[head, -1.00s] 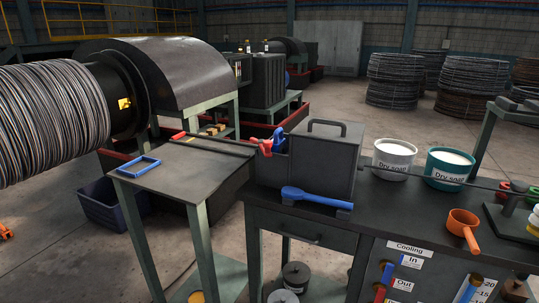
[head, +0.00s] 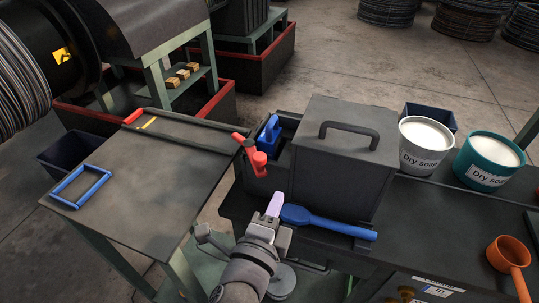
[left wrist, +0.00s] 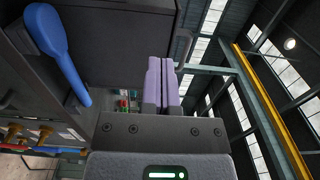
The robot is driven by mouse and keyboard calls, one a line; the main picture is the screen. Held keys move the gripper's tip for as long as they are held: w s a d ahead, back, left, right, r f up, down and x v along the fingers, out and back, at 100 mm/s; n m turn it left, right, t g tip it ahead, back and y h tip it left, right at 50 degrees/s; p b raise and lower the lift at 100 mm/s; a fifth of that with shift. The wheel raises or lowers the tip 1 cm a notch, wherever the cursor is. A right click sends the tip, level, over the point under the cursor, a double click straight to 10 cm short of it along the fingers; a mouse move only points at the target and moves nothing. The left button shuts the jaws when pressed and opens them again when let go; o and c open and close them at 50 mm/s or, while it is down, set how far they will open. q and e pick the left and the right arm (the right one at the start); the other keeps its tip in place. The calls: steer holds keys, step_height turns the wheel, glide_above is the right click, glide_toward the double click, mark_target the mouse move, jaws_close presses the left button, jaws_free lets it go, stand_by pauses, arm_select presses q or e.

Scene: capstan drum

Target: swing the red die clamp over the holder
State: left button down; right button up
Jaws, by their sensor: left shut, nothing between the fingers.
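The red die clamp (head: 257,160) is at the left end of the dark box (head: 345,160). Its handle leans up and to the left. A blue part (head: 269,131) stands just behind it; I cannot tell for certain which part is the holder. My left gripper (head: 273,204) is shut and empty, below and a little right of the clamp, apart from it, with its fingers pointing up. Its lilac fingers also show close together in the left wrist view (left wrist: 161,80). The clamp cannot be made out in that view. My right gripper is out of view.
A blue spoon-shaped tool (head: 325,220) lies just right of my left gripper and shows in the left wrist view (left wrist: 58,52). A side table (head: 140,190) bears a blue frame (head: 80,187). Two soap buckets (head: 425,145) (head: 488,162) and an orange scoop (head: 508,254) are at right.

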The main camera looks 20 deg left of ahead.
mark_target(296, 155)
arm_select(q)
steer(key=w, duration=0.9)
steer(key=shift+w+d, duration=0.15)
steer(key=a+p, duration=0.1)
steer(key=a, duration=0.2)
steer(key=shift+a, duration=0.4)
steer(key=shift+s, duration=0.2)
steer(key=shift+s+a+m+h+p, duration=0.3)
steer(key=shift+m+h+p, duration=0.1)
steer(key=shift+h+p, duration=0.2)
